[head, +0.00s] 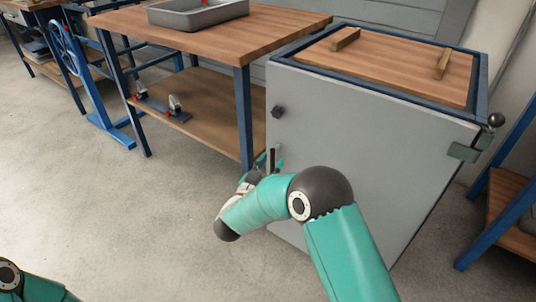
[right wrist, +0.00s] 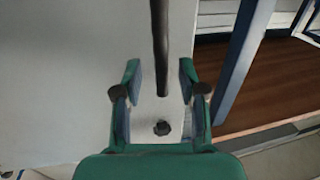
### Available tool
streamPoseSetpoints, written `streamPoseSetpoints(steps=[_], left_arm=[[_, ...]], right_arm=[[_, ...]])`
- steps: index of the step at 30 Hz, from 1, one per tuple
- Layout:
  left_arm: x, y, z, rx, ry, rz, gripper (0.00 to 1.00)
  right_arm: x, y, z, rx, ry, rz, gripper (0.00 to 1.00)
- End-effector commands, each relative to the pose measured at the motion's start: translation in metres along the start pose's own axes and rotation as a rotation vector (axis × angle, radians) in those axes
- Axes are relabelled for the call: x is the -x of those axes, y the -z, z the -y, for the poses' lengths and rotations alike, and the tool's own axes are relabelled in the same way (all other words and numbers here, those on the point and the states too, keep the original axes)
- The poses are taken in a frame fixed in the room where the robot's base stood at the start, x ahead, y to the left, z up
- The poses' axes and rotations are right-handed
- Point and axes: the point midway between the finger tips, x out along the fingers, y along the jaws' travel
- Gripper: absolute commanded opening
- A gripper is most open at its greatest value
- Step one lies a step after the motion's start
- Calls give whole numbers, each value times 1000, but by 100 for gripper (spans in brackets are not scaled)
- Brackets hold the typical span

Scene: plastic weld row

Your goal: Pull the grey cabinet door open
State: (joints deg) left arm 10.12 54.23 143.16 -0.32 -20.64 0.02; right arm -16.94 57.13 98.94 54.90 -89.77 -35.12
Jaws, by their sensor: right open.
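The grey cabinet door (head: 370,150) faces me and looks shut. A black upright bar handle (head: 271,160) is near its left edge, its lower part hidden behind my right gripper (head: 262,174). In the right wrist view, my right gripper (right wrist: 160,70) is open, with one finger on each side of the bar handle (right wrist: 160,45). The bar's end lies between the fingers with gaps on both sides; I see no contact. The door (right wrist: 55,75) fills the left of that view. Only part of my left arm shows; its gripper is out of view.
A dark knob (head: 278,112) is on the door's upper left; a metal latch or hinge piece (head: 463,152) is at its right edge. A wooden workbench (head: 215,28) with a grey tray (head: 198,13) stands left of the cabinet. The floor (head: 130,215) in front is clear.

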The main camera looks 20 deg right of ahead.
Motion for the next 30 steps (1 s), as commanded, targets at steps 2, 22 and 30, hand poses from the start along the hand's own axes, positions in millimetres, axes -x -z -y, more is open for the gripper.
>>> streamPoseSetpoints(steps=[2, 22, 30], left_arm=[[-1, 0, 0, 0, 0, 0, 40], [-1, 0, 0, 0, 0, 1, 40], [-1, 0, 0, 0, 0, 1, 40]], right_arm=[[-6, 0, -2, -1, 3, 0, 41], [-10, 0, 6, 0, 24, 0, 8], [-10, 0, 7, 0, 25, 0, 0]])
